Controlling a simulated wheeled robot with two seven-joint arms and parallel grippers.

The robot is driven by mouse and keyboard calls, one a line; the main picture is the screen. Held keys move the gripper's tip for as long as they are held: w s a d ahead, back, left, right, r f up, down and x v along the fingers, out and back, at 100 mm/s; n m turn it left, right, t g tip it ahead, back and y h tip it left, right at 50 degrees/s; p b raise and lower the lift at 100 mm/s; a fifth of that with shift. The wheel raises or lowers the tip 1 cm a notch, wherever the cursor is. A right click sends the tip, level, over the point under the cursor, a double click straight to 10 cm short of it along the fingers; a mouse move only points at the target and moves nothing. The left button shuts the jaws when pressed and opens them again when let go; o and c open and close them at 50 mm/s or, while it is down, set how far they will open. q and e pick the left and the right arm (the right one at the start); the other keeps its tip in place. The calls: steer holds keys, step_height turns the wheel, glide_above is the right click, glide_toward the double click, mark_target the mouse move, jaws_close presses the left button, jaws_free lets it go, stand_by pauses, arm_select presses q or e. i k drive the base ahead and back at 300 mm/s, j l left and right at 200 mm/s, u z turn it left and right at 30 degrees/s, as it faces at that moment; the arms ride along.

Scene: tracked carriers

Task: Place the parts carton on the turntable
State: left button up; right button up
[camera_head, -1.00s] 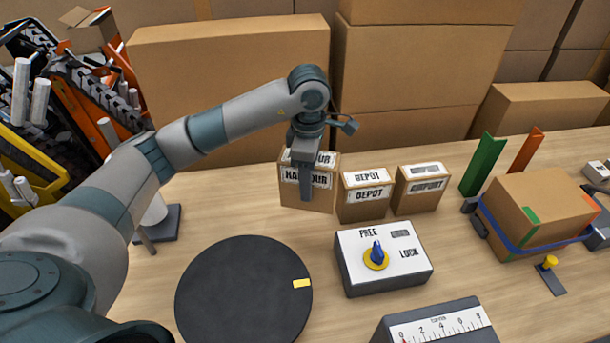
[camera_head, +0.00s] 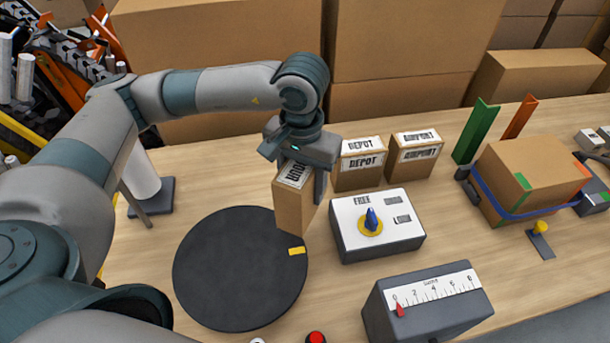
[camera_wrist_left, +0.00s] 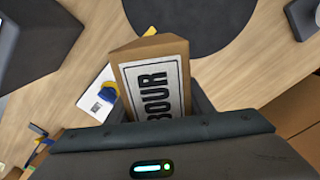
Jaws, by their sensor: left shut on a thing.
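The parts carton could be one of several labelled boxes; the task does not say which. My left gripper (camera_head: 300,172) is shut on the carton labelled HARBOUR (camera_head: 294,207) and holds it turned, near the right edge of the turntable. In the left wrist view the held carton (camera_wrist_left: 155,80) shows "BOUR" on its label. The turntable (camera_head: 235,272) is a black disc with a yellow mark at its right side; it also shows in the left wrist view (camera_wrist_left: 190,25). The DEPOT carton (camera_head: 358,172) and AIRPORT carton (camera_head: 408,160) stand behind. My right gripper is not seen.
A FREE/LOCK box with a blue knob (camera_head: 395,240) stands just right of the held carton. A scale block (camera_head: 435,312) lies in front. A strapped carton (camera_head: 525,175) stands at the right. A white cylinder on a dark base (camera_head: 152,208) is left of the turntable.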

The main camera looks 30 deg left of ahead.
mark_target(239, 261)
steer(key=u, duration=1.2)
steer(key=k+l, duration=0.1)
steer(key=l, duration=0.2)
steer(key=k+l+u, duration=0.1)
steer(key=l, duration=0.2)
